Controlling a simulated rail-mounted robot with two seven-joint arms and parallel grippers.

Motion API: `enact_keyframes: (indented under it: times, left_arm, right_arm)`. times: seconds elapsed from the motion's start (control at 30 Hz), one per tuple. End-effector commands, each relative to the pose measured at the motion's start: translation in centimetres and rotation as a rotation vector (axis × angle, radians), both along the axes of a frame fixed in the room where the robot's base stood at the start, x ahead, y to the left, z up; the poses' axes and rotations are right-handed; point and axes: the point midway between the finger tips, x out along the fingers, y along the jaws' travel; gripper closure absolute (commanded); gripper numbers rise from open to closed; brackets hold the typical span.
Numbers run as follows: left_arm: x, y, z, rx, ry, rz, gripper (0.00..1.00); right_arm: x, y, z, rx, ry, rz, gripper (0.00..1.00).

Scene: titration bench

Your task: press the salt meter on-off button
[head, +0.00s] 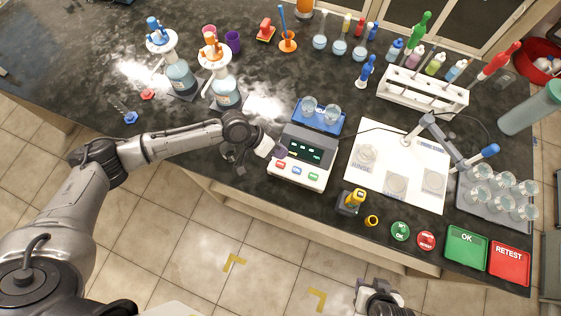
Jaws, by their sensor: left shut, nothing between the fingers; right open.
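A white instrument (302,154) with a dark display, lit green digits and a front row of red, blue and green buttons (297,170) stands near the bench's front edge. It seems to be the salt meter, but I cannot read its labels or tell which button is on-off. My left gripper (279,151) is shut and empty, at the instrument's left side, by the display's left end and above the red button. I cannot tell whether it touches. My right gripper (379,297) is open, low at the bottom edge of the view, in front of the bench and away from the instrument.
A blue tray (319,117) with two beakers sits behind the display. A small yellow device (351,200) and a yellow cap (372,221) lie to the right. A white board (379,190) and a beaker rack (464,199) stand further right. Dispenser bottles (181,78) stand back left.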

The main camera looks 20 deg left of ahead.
Motion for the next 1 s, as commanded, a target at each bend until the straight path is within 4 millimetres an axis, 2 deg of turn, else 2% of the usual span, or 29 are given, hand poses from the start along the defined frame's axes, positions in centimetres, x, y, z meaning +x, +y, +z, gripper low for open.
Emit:
enact_keyframes:
  times: [0.03,0.1,0.33,1.0]
  left_arm:
    - [0.0,0.0,-1.3,0.001,0.000,0.000,1.00]
    - [0.0,0.0,-2.2,0.001,0.000,0.001,1.00]
    - [0.0,0.0,-4.2,-0.001,0.000,0.001,1.00]
    - [0.0,0.0,-4.6,0.000,-0.001,0.000,1.00]
  right_arm:
    - [0.0,0.0,-1.3,-0.001,0.000,0.001,0.51]
    - [0.0,0.0,-2.1,0.000,0.000,0.001,0.51]
    - [0.0,0.0,-3.5,0.001,0.000,-0.001,0.51]
    - [0.0,0.3,-3.6,0.009,0.000,-0.006,0.51]
